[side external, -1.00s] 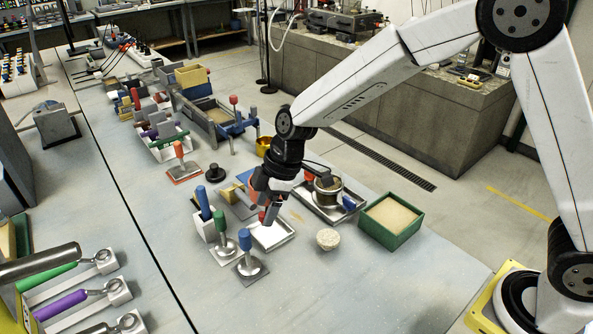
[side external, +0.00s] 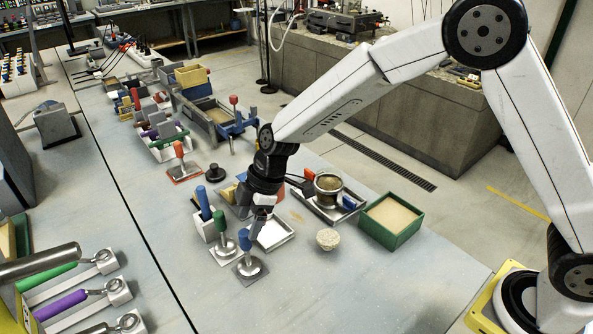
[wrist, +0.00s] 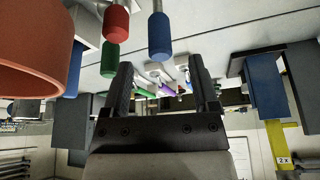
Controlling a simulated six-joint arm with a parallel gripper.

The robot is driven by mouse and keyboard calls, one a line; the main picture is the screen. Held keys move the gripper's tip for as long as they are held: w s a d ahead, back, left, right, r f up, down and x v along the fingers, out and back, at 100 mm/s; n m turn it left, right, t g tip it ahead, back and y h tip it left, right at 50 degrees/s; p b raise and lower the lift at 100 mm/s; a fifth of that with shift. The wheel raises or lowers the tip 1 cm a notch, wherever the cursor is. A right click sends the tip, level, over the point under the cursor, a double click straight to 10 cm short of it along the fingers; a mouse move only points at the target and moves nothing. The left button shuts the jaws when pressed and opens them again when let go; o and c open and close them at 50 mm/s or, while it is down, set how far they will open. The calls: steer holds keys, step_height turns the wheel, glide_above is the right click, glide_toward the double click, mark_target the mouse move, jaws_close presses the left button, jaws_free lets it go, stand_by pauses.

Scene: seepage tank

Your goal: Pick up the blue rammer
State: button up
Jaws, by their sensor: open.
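The blue rammer (side external: 244,240) stands upright on its flat grey square foot near the front of the bench. Its blue handle also shows in the wrist view (wrist: 160,38), beyond and between the two fingers. My gripper (side external: 258,230) points down just right of the handle's top in the side view, close to it. Its open fingers (wrist: 160,88) hold nothing in the wrist view. Whether a finger touches the handle, I cannot tell. A green-handled rammer (side external: 219,222) stands just behind and left of the blue one.
A white holder (side external: 207,230) with a blue-handled tool stands at left. A white tray (side external: 278,236) lies right of the gripper, with a pale round lump (side external: 328,239) and a green sand box (side external: 392,222) farther right.

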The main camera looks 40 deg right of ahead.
mark_target(247, 230)
steer(key=shift+x, duration=2.6)
steer(key=shift+d, duration=0.15)
steer(key=shift+c, duration=0.2)
jaws_close()
